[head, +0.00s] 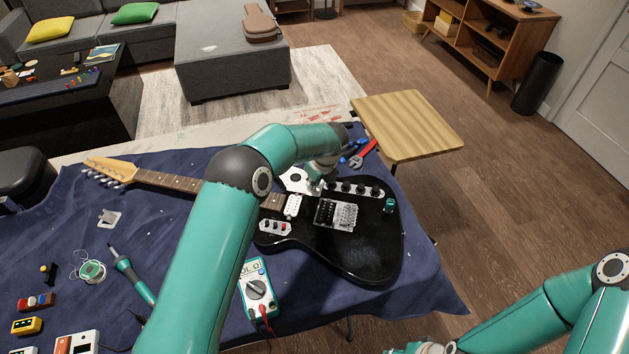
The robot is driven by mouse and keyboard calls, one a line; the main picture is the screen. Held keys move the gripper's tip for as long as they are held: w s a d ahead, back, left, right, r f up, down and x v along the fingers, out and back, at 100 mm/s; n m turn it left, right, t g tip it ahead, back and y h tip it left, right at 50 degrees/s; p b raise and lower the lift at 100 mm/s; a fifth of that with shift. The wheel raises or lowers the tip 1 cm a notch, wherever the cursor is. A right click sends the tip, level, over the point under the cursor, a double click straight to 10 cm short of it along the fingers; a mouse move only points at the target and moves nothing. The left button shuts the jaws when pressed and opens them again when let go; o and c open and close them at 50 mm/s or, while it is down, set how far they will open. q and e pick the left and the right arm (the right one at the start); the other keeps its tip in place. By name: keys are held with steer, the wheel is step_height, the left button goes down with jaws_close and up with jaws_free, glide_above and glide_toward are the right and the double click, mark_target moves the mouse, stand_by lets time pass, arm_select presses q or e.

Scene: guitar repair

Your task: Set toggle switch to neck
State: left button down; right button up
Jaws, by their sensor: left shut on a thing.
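A black electric guitar (365,258) lies flat on a blue cloth, its neck pointing to the left. My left gripper (312,188) reaches down at the far upper edge of the guitar body, beside a white plate (294,178). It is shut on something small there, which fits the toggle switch. The switch is hidden by the gripper and wrist, so its lever position cannot be read. My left forearm covers part of the neck. My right gripper (418,349) is only partly in view at the bottom edge, away from the guitar; its fingers cannot be made out.
A multimeter (258,290) with leads lies in front of the guitar. A soldering iron (132,275), solder spool (92,270) and small boxes lie to the left. Red pliers (366,151) lie behind the body. A wooden side table (408,125) stands at the back right.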

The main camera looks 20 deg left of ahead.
mark_target(304, 194)
arm_select(q)
steer(key=h, duration=0.2)
steer(key=a+h, duration=0.1)
steer(key=h, duration=0.1)
steer(key=shift+a, duration=0.1)
steer(key=c, duration=1.2)
jaws_free()
steer(key=shift+c, duration=0.2)
steer(key=d+v, duration=0.1)
steer(key=v, duration=1)
steer(key=shift+s+a+r, duration=0.25)
steer(key=shift+a+r, duration=0.1)
steer(key=shift+a, duration=0.1)
